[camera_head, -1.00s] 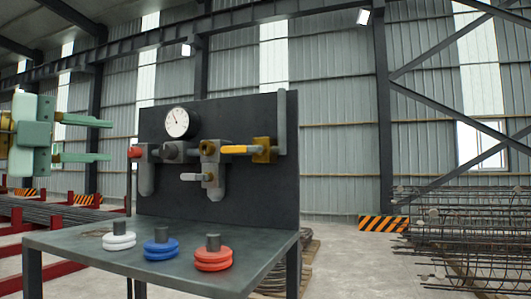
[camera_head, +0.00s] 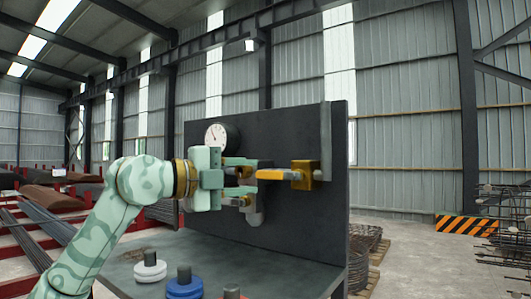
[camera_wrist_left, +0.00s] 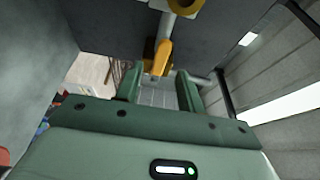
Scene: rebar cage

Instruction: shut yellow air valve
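The yellow air valve has a brass body (camera_head: 305,174) on the pipe of the dark upright panel. Its yellow handle (camera_head: 273,174) lies level, pointing left from the body. My left gripper (camera_head: 252,176) is open in front of the panel, its fingers pointing right toward the handle's free end. In the left wrist view the yellow handle (camera_wrist_left: 162,56) reaches down to the gap between the two open fingertips (camera_wrist_left: 159,78). I see no finger closed on it. The arm hides part of the pipework. My right gripper is in neither view.
A round gauge (camera_head: 216,135) sits on the panel (camera_head: 265,130), behind the gripper. On the table (camera_head: 235,265) stand a white disc weight (camera_head: 150,271), a blue one (camera_head: 184,289) and a red one, partly cut off. Rebar mesh (camera_head: 505,230) stands at far right.

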